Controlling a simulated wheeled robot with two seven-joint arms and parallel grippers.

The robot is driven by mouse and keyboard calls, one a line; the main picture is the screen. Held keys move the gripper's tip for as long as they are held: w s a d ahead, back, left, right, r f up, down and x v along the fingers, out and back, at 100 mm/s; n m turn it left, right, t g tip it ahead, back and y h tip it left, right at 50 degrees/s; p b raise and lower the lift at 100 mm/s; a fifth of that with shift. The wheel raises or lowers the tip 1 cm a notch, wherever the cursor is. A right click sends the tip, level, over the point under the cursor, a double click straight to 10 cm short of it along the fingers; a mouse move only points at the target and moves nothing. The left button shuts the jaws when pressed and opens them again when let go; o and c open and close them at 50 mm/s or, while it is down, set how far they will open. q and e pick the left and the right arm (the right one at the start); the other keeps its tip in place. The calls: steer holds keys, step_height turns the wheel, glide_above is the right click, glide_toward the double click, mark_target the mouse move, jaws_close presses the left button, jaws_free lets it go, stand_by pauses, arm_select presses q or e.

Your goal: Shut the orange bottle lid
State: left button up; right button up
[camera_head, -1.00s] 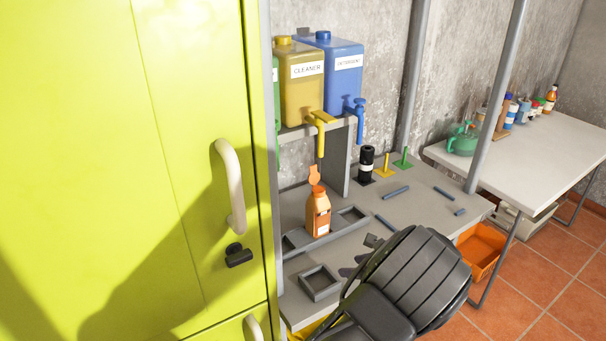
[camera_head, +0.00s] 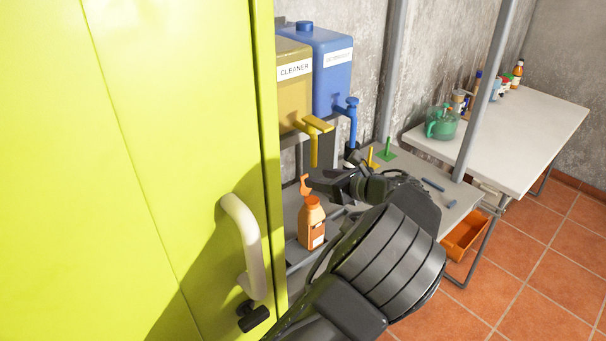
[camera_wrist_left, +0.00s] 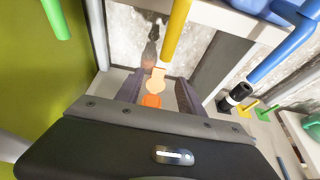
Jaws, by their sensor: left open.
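The orange bottle (camera_head: 312,228) stands upright on the grey bench, below the yellow tap of the cleaner tank. Its lid (camera_head: 305,186) is flipped open and sticks up from the neck. My left gripper (camera_head: 317,182) is open, just right of the lid in the head view, close to the bottle top. In the left wrist view the lid (camera_wrist_left: 156,80) and the orange bottle neck (camera_wrist_left: 151,101) show between the two open fingers; I cannot tell whether either finger touches. My forearm hides part of the bench. My right gripper is not in view.
The yellow cleaner tank (camera_head: 292,82) and blue tank (camera_head: 332,72) stand on a shelf above, their taps hanging near my gripper. A lime cabinet door (camera_head: 150,150) with a handle is close on the left. A white table (camera_head: 520,135) stands at the right.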

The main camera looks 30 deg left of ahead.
mark_target(305, 175)
arm_select(q)
steer(key=p+x, duration=0.1)
steer(key=x, duration=0.5)
steer(key=shift+a+f+p, duration=0.1)
steer(key=shift+a+p, duration=0.3)
steer(key=shift+w+a+f, duration=0.15)
steer(key=shift+a+f, duration=0.1)
steer(key=shift+a, duration=0.05)
steer(key=shift+c, duration=0.2)
jaws_close()
